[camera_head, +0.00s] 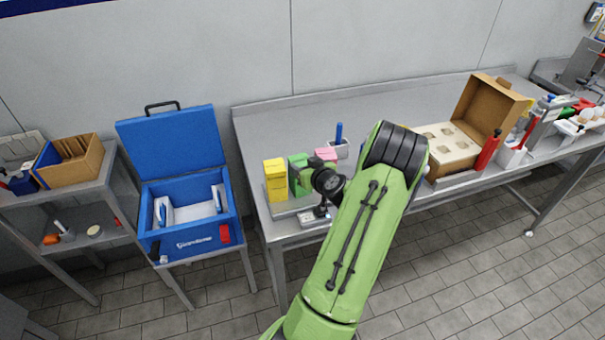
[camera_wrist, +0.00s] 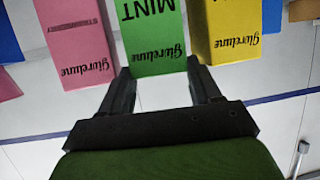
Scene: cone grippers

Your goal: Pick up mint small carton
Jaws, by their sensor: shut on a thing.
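The mint carton is green and marked MINT. In the wrist view the mint carton (camera_wrist: 157,40) sits between the two black fingers of my gripper (camera_wrist: 158,72), which are shut on its sides. The lettering appears upside down there. In the head view the mint carton (camera_head: 296,160) shows between a yellow carton (camera_head: 275,178) and a pink carton (camera_head: 326,154). My arm partly hides it.
In the wrist view the pink carton (camera_wrist: 76,42) is close on the left and the yellow carton (camera_wrist: 226,30) close on the right. An open blue cooler box (camera_head: 190,238) stands left of the steel table. An open cardboard box (camera_head: 455,150) is to the right.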

